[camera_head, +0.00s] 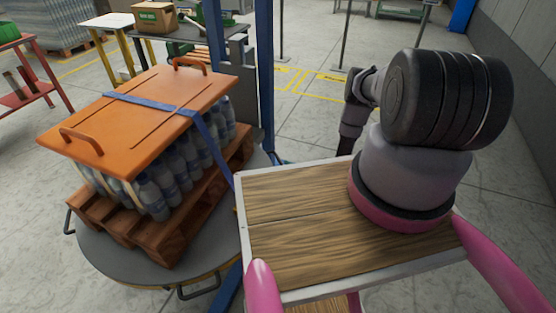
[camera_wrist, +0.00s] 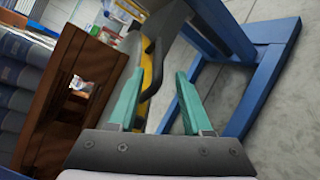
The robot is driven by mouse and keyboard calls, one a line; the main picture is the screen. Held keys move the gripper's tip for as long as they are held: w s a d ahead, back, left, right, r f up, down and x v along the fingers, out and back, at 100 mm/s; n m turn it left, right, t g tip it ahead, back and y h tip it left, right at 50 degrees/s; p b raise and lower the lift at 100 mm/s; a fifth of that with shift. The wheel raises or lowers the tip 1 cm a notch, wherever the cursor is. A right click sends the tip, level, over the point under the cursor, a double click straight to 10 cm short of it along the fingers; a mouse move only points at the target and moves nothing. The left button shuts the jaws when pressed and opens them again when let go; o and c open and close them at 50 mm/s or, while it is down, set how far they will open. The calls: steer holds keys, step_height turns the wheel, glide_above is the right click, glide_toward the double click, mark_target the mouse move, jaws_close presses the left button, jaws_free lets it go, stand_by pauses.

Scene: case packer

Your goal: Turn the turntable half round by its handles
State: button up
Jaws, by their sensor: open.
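The turntable (camera_head: 112,250) is a grey round disc at the left in the head view, with dark bar handles on its rim. One handle (camera_head: 202,287) is at the front and another handle (camera_head: 69,221) is at the left. In the wrist view, the turntable's yellow-edged rim (camera_wrist: 178,22) runs up the middle, with a dark handle (camera_wrist: 152,62) standing out from it. My gripper (camera_wrist: 159,72) is open, its teal fingers pointing at this handle, which lies just beyond and between the fingertips; contact is unclear. The head view hides my gripper behind the wooden top.
A wooden pallet (camera_head: 150,237) of bottles (camera_head: 158,183) under an orange lid (camera_head: 155,110) with a blue strap stands on the turntable. A blue post (camera_head: 264,75) rises behind; its blue base frame (camera_wrist: 265,85) is close right of my fingers.

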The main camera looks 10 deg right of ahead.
mark_target(278, 157)
steer(key=x, duration=0.9)
steer(key=shift+w+a, duration=0.15)
steer(key=shift+w, duration=0.05)
jaws_close()
stand_by(1.1)
